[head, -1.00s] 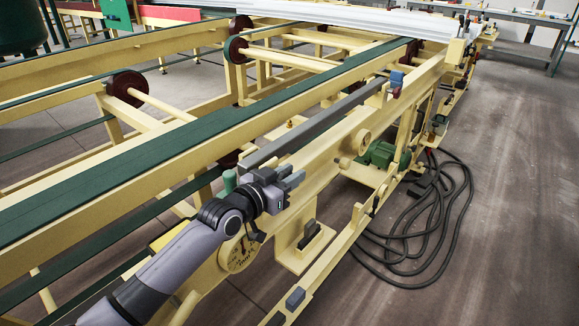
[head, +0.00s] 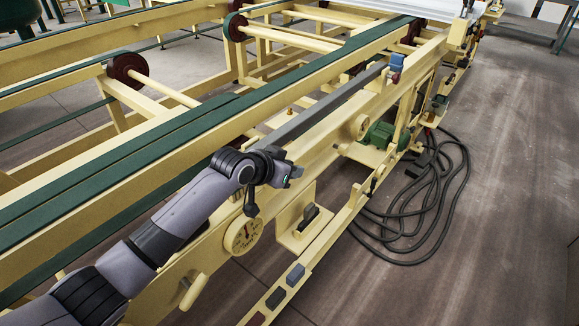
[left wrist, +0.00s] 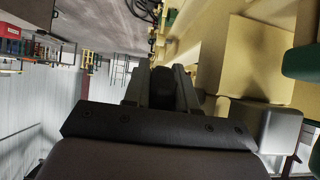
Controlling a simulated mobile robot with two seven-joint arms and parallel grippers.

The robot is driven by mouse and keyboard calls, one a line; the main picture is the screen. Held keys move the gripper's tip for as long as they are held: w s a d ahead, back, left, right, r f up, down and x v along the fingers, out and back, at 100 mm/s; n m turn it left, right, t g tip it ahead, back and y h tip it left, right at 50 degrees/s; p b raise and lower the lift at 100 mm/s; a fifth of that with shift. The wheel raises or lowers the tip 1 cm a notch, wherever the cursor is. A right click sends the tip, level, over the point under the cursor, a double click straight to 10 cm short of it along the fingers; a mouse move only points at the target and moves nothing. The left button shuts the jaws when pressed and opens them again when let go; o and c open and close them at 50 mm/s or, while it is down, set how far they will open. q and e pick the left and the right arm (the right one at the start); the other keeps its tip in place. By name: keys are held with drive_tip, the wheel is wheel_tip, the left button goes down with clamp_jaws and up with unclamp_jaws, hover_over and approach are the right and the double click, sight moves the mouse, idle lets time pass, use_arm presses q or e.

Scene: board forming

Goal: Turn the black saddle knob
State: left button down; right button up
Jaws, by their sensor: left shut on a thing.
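My left gripper (head: 291,172) is at the machine's cream side rail (head: 325,150), near the lower end of a long grey bar. In the left wrist view my left gripper (left wrist: 162,90) has its two fingers on either side of a dark, rounded piece, the black saddle knob (left wrist: 162,88), and is shut on it. In the head view the knob is hidden by the gripper and wrist. The right gripper is in neither view.
A round dial (head: 243,236) with markings sits below my left wrist. A black lever (head: 251,204) hangs above it. Green belts (head: 120,160) run along the machine to the left. Black cables (head: 425,205) lie on the floor at right; the floor beyond is clear.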

use_arm(q)
drive_tip(key=shift+f, duration=0.1)
drive_tip(key=c, duration=1)
unclamp_jaws()
drive_tip(key=shift+a, duration=0.1)
drive_tip(key=v, duration=0.7)
drive_tip(key=shift+s, duration=0.1)
